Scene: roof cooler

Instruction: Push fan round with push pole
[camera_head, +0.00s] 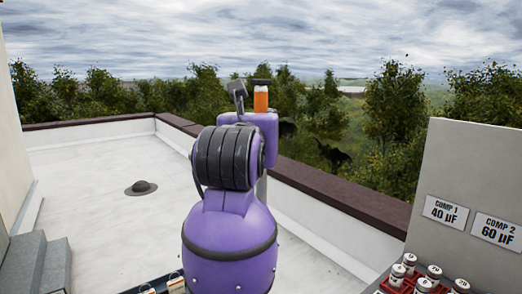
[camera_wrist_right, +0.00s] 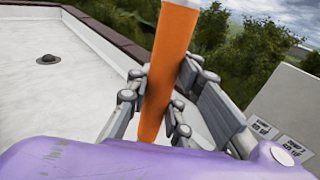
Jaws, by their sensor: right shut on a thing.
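The push pole (camera_wrist_right: 172,50) shows as a thick orange bar in the right wrist view. It stands slightly tilted, between the fingers of my right gripper (camera_wrist_right: 158,97), which is shut on it. In the head view a short orange piece of the pole (camera_head: 261,100) shows above my purple right arm, beside the dark fingers of my right gripper (camera_head: 250,92). My arm hides much of the pole there. No fan can be made out in either view. My left gripper is not in view.
A brown-capped parapet (camera_head: 330,198) runs behind my arm. A small round dark roof vent (camera_head: 141,187) sits on the open pale roof (camera_head: 90,215). Grey blocks (camera_head: 40,262) stand at left. A labelled panel (camera_head: 470,175) and several cans in red holders (camera_head: 412,264) are at right.

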